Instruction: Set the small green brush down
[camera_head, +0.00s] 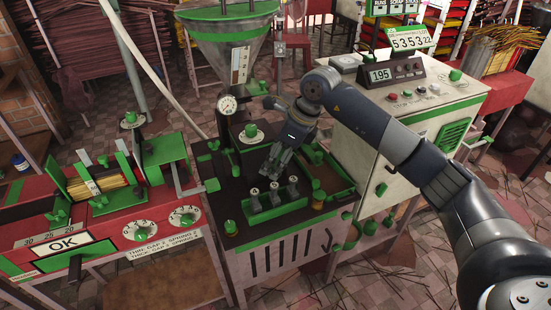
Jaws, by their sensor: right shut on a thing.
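My right gripper (270,168) points down over the dark top of the machine bench (222,172), just behind the green rack. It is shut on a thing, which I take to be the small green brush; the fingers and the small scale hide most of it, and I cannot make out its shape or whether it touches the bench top. My left gripper is not in view.
The green rack (262,215) with several small knobbed pieces stands in front of the gripper. A round gauge (227,105) and a green-rimmed hopper (225,45) rise behind. A green-edged tray (330,180) lies right, beside the white cabinet (375,140).

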